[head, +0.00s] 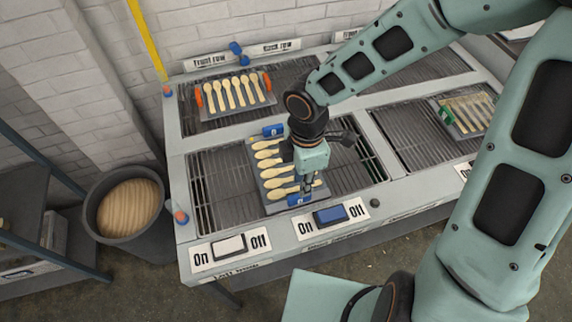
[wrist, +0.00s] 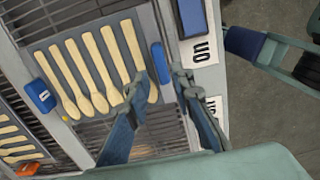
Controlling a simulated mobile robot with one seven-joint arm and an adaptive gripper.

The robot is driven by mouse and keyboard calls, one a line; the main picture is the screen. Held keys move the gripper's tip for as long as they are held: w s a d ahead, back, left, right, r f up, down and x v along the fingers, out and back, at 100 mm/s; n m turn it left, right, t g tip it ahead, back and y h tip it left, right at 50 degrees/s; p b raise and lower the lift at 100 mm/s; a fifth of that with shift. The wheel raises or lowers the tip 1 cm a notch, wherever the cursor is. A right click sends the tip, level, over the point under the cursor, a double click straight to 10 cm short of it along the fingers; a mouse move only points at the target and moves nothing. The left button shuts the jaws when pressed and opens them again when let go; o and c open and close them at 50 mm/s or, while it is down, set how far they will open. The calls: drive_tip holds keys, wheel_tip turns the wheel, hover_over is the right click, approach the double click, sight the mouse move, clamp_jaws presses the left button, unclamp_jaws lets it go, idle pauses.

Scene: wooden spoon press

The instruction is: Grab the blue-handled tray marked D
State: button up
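The grey tray with blue handles (head: 256,172) lies on the near left grate of the press table, bearing a row of wooden spoons. Its far blue handle (head: 273,130) and near blue handle (head: 298,200) are in the head view. The letter on it is too small to read. In the wrist view the near handle (wrist: 158,62) shows between and just beyond my fingertips, and the far handle (wrist: 40,96) is at left. My gripper (head: 306,190) points down over the tray's near end. Its fingers (wrist: 161,82) are apart, with nothing held; contact with the handle cannot be told.
An orange-handled spoon tray (head: 238,106) lies on the back left grate and a green-handled one (head: 447,117) on the right grate. A white switch (head: 229,246) and a blue switch (head: 331,214) are on the front edge. A dark bin (head: 127,211) stands at left.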

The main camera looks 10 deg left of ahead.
sight(278, 191)
wheel_tip(278, 191, down, 7)
drive_tip(key=shift+s+a+f+b, duration=0.1)
drive_tip(key=shift+a+f+b, duration=0.05)
drive_tip(key=shift+b, duration=0.9)
drive_tip(key=shift+c, duration=0.7)
clamp_jaws()
